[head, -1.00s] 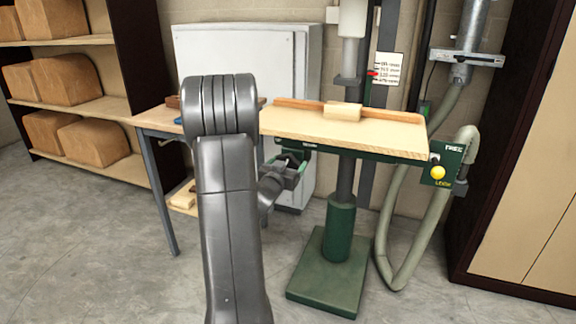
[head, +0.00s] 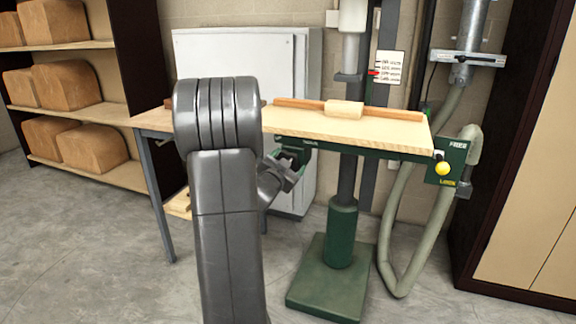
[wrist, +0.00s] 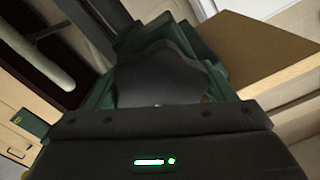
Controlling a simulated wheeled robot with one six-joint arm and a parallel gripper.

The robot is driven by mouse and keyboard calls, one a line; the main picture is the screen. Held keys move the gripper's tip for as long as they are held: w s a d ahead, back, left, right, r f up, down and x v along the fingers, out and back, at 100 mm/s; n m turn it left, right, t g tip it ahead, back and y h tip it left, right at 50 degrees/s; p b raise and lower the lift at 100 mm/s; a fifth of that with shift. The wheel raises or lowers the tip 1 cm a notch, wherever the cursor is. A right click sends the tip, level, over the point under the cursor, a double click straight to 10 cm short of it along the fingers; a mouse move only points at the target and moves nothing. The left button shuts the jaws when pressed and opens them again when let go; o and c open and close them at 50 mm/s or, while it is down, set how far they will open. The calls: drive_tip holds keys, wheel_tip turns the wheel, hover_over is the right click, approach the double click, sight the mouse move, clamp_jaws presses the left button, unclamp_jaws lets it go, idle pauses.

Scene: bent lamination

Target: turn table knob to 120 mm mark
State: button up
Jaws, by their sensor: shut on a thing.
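The table (head: 340,128) is a pale wooden top on a green frame, carried by a column. Its dark, lobed knob (wrist: 160,75) fills the middle of the wrist view; in the head view it is hidden behind my gripper. My gripper (head: 287,172) is under the table's left front edge, shut on the knob. A white scale card (head: 390,67) hangs behind the column, with a red pointer (head: 373,72) at its left edge beside the middle lines. The card's numbers are too small to read.
A lever with a yellow ball (head: 442,168) sits on a green FREE/LOCK panel at the table's right, the ball nearer LOCK. A wooden block (head: 344,107) sits at the fence (head: 395,115). A side table stands left; a hose (head: 392,230) hangs right.

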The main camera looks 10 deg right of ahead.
drive_tip(key=o, duration=1)
drive_tip(key=shift+r, duration=0.2)
drive_tip(key=shift+c, duration=0.2)
drive_tip(key=p+v, duration=0.1)
drive_tip(key=v, duration=1.2)
drive_tip(key=shift+s+a, duration=0.25)
drive_tip(key=shift+s, duration=0.05)
drive_tip(key=b+x, duration=0.1)
drive_tip(key=x, duration=1.3)
drive_tip(key=shift+f, duration=0.1)
drive_tip(key=shift+s, duration=0.1)
drive_tip(key=shift+a, duration=0.1)
